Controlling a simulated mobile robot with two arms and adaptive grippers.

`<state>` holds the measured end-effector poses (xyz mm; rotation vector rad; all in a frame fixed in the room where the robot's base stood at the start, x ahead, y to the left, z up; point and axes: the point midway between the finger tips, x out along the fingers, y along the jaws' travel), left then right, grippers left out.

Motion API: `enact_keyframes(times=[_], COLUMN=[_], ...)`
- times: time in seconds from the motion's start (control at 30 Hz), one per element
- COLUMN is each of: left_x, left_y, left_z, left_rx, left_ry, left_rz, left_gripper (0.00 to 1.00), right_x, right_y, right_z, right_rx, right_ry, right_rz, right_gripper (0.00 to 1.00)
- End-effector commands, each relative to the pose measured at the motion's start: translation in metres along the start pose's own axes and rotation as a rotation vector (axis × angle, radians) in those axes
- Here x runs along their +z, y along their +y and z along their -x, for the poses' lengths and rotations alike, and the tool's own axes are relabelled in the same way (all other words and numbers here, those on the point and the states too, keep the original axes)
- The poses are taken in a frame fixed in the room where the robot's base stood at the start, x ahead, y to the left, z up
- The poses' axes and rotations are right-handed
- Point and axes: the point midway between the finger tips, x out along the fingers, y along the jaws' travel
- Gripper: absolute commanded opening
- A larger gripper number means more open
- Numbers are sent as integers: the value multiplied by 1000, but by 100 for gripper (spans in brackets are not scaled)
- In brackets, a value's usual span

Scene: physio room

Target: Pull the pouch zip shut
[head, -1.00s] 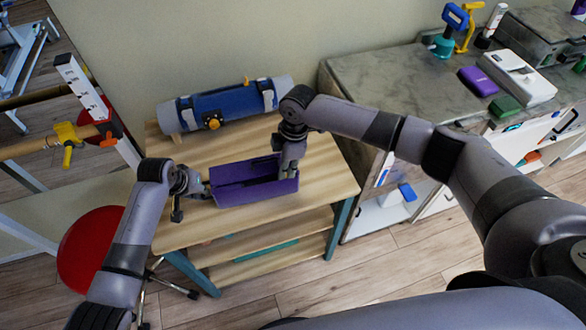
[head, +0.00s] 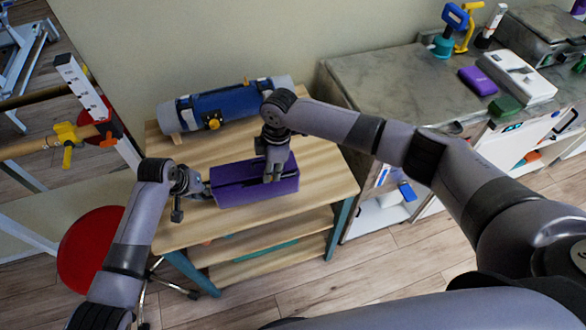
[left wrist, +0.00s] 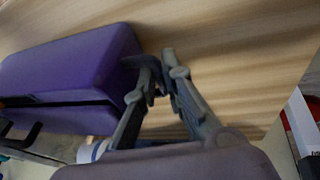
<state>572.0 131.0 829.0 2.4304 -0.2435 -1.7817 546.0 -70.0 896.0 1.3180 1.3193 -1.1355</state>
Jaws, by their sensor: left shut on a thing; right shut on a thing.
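The purple pouch (head: 232,193) lies on the wooden table, its long side running left to right. A dark slit shows along its top left of my right gripper; the top right of the gripper looks closed. My right gripper (head: 270,177) points down at the top, right of the middle, shut on the zip pull, which its fingers hide. My left gripper (head: 206,187) is at the pouch's left end, shut on the pouch's end. In the left wrist view its fingertips (left wrist: 158,78) meet close beside the pouch (left wrist: 75,70); what they pinch is barely visible.
A blue rolled bolster (head: 222,105) on a stand lies behind the pouch on the table (head: 320,175). A red stool (head: 85,248) stands at the left. A stone-topped cabinet (head: 385,90) stands at the right. The table's right side is clear.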

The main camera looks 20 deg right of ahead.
Motion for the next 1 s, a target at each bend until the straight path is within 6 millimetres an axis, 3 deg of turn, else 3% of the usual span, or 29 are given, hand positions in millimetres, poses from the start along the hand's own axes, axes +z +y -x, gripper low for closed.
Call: enact_keyframes(times=[1.0], left_x=[1], left_y=[2], left_z=[0], left_rx=[3], left_ry=[-2], left_rz=[-3], left_gripper=[0], right_x=[-41], right_y=[1], right_z=[-5], right_rx=[3], right_ry=[1], right_rz=[1], right_gripper=[0])
